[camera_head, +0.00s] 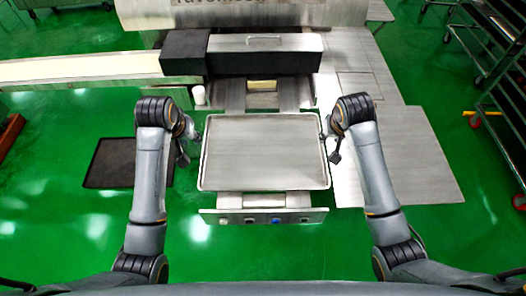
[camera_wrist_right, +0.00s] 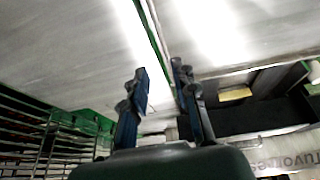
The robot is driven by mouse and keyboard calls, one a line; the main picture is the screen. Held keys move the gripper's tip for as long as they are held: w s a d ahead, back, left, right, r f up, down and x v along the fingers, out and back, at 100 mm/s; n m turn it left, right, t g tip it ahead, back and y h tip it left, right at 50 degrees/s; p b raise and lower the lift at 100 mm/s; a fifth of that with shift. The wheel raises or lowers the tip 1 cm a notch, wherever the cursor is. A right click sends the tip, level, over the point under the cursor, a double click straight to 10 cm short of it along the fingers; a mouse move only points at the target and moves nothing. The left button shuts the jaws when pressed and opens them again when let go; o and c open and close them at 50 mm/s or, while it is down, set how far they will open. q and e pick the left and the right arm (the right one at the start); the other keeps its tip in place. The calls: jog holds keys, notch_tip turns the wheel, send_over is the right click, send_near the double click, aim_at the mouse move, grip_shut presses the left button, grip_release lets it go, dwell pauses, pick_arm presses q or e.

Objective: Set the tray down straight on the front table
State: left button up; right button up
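The tray (camera_head: 265,155) is a wide, shallow metal tray with a raised rim, in the middle of the head view. It looks level and roughly square to the machine. It covers most of the front table beneath it; whether it touches it everywhere is hidden. My left gripper (camera_head: 189,147) is open beside the tray's left rim, with a small gap. My right gripper (camera_head: 330,146) is open close to the right rim. In the right wrist view its fingers (camera_wrist_right: 163,78) stand apart near a metal edge; I cannot tell if they touch it.
A panel with buttons (camera_head: 263,222) is in front of the tray. The machine's dark housing (camera_head: 265,60) stands behind it. A conveyor (camera_head: 80,70) is at the left, a flat metal surface (camera_head: 415,155) at the right, and a dark mat (camera_head: 112,163) on the green floor.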

jog(key=shift+v, duration=1.5)
dwell(1.2)
